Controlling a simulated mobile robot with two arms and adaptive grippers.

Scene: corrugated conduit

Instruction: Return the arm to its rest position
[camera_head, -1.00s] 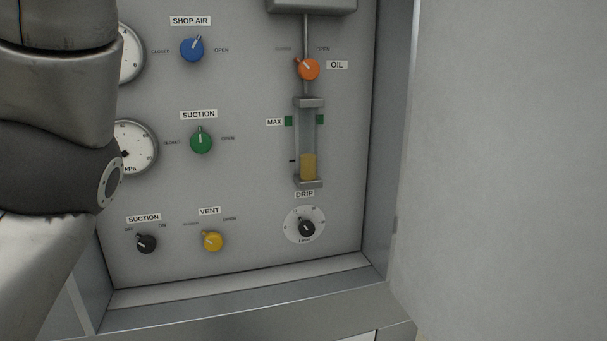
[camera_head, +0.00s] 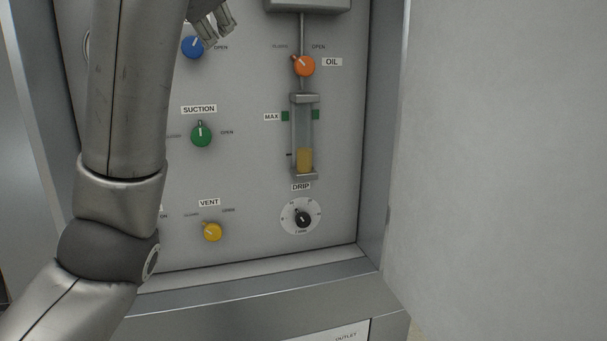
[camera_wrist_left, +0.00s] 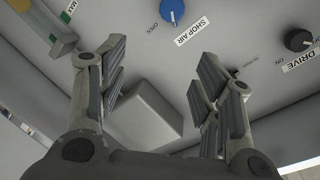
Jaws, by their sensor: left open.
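My left arm (camera_head: 128,95) comes in from the left and rises in front of the panel in the head view. My left gripper (camera_head: 222,30) shows partly at the top edge, beside the blue SHOP AIR knob (camera_head: 193,47), which it partly overlaps in the picture. In the left wrist view my left gripper (camera_wrist_left: 162,65) is open, with its fingers wide apart and nothing between them. The blue knob (camera_wrist_left: 171,12) lies beyond the fingers there. My right gripper is not in view.
The panel carries a green SUCTION knob (camera_head: 201,136), yellow VENT knob (camera_head: 212,232), orange OIL knob (camera_head: 304,66), sight glass (camera_head: 304,135) and DRIP dial (camera_head: 302,218). A grey box (camera_wrist_left: 145,112) and black DRIVE knob (camera_wrist_left: 298,40) show in the wrist view. A plain light surface (camera_head: 500,150) fills the right.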

